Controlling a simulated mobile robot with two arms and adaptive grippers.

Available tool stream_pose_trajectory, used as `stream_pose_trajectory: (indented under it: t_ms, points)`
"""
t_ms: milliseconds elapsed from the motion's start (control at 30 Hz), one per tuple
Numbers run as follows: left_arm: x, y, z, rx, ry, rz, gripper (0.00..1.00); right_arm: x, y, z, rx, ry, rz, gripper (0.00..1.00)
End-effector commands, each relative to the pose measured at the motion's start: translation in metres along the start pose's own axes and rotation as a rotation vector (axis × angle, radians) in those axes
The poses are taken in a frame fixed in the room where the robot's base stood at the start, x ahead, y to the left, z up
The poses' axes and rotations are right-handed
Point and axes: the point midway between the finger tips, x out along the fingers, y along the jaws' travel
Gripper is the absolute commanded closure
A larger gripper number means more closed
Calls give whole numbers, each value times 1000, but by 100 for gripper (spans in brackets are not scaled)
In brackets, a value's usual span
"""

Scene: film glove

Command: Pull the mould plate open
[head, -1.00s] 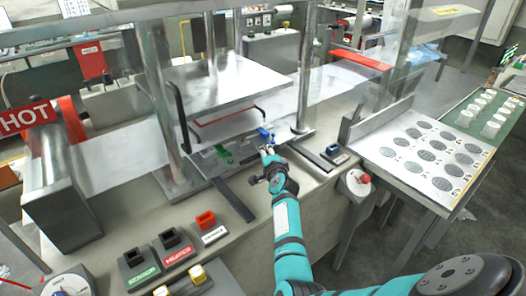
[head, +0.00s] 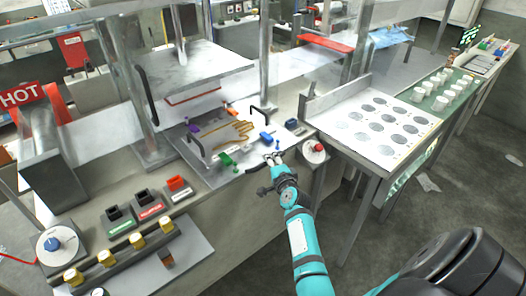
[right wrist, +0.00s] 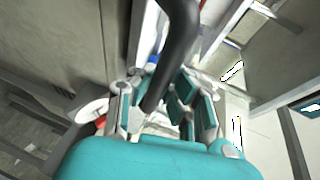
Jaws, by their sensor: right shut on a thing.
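The mould plate (head: 215,176) is a flat grey plate lying out in front of the press, bearing a tan hand-shaped mould (head: 230,132) and small purple, green, blue and orange parts. Black loop handles stand near its sides. My right gripper (head: 274,158) is at the plate's front edge. In the right wrist view its fingers (right wrist: 165,105) are shut on a thick black handle (right wrist: 178,45), which runs up between them. The handle's lower end is hidden by the fingers. My left gripper is not in view.
The silver upper press plate (head: 190,68) hangs behind, between metal posts. A red button (head: 319,147) stands right of the gripper.

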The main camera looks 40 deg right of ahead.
Motion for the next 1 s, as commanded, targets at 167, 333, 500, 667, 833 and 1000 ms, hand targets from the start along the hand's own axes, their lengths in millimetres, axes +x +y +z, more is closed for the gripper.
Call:
stream_pose_trajectory:
  t_ms: [167, 333, 500, 667, 833, 1000]
  points:
    - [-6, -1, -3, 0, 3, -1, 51, -18, 6, -6, 1, -4, 8, 100]
    - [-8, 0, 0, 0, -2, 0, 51, -25, 8, -9, 1, -3, 7, 100]
    - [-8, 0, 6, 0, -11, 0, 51, -26, 8, -9, 3, -3, 5, 100]
    - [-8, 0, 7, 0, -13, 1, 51, -26, 8, -9, 3, -3, 5, 100]
    - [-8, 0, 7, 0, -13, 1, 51, -26, 8, -9, 2, -3, 5, 74]
    - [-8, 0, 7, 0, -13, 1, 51, -25, 7, -10, 0, -1, 2, 60]
